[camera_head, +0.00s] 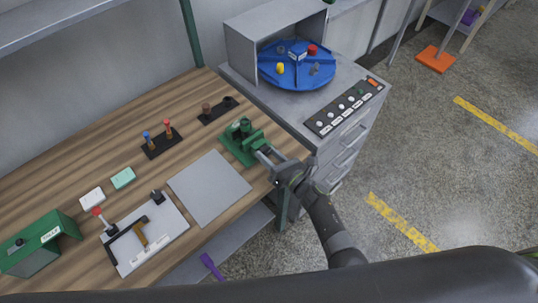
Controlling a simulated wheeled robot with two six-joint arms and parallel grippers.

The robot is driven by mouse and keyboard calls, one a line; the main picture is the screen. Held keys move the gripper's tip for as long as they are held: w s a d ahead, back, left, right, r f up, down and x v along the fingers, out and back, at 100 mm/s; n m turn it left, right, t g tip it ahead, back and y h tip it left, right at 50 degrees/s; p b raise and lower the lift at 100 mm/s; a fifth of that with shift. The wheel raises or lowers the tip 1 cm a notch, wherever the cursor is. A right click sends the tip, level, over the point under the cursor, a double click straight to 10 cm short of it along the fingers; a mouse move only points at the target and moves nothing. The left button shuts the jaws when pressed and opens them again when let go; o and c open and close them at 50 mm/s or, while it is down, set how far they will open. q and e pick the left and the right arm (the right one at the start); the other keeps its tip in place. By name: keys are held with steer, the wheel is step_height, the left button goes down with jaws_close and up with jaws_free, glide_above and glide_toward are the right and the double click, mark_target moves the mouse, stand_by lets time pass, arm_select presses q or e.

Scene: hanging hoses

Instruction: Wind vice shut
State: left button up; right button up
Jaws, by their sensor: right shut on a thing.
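The green vice (242,141) sits on the wooden bench at its right edge, near the corner by the grey cabinet. Its screw end points toward the lower right, to my arm. My right gripper (265,156) reaches in from the lower right and is shut on the vice's handle at that end. The gripper covers most of the handle. The gap between the vice jaws is too small to judge here. My left gripper is not in view.
A grey plate (209,187) lies left of the vice. A white board with clamps (150,238), a green box (40,245) and small holders (162,146) stand further left. The grey cabinet (345,75) with a blue turntable (297,66) rises close behind the vice. Floor is open at right.

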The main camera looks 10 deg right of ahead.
stand_by(0.5)
steer(key=o, duration=1)
steer(key=shift+s+d, duration=0.1)
steer(key=b+v, duration=0.2)
steer(key=v, duration=1.5)
steer(key=shift+s+b, duration=0.1)
steer(key=shift+b, duration=0.3)
